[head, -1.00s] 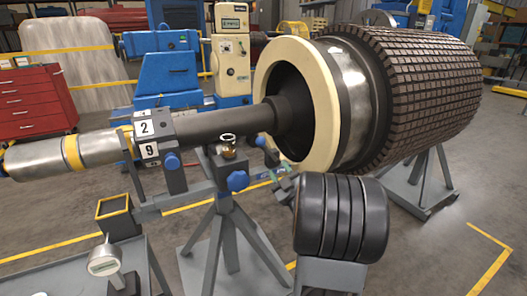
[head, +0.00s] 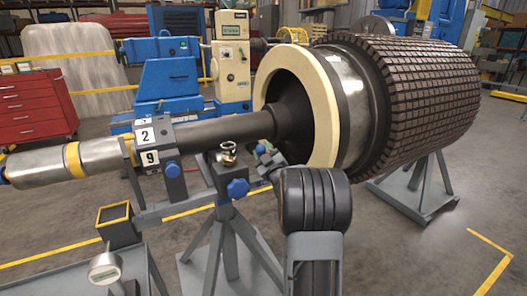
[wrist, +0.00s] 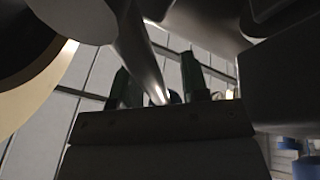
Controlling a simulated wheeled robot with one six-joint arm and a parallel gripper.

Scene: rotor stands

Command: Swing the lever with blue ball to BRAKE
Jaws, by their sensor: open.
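Two round blue knobs show on the near stand in the head view: one (head: 238,188) on the post top and one (head: 172,170) below the number plates "2" and "9". I cannot tell which is the lever's ball, and no BRAKE marking is readable. My gripper (head: 262,153) is just right of the post top, in front of the rotor shaft (head: 210,130), partly hidden by my arm. In the wrist view my gripper (wrist: 157,85) is open, its two green fingers apart. A grey rod (wrist: 135,48) shows between them; I cannot tell whether they touch it.
The large rotor (head: 425,95) with its cream ring (head: 328,110) stands close behind my gripper. A small brass-coloured fitting (head: 228,152) sits on the post. A yellow-rimmed box (head: 115,215) and a round gauge (head: 105,267) are at lower left. Open floor lies at right.

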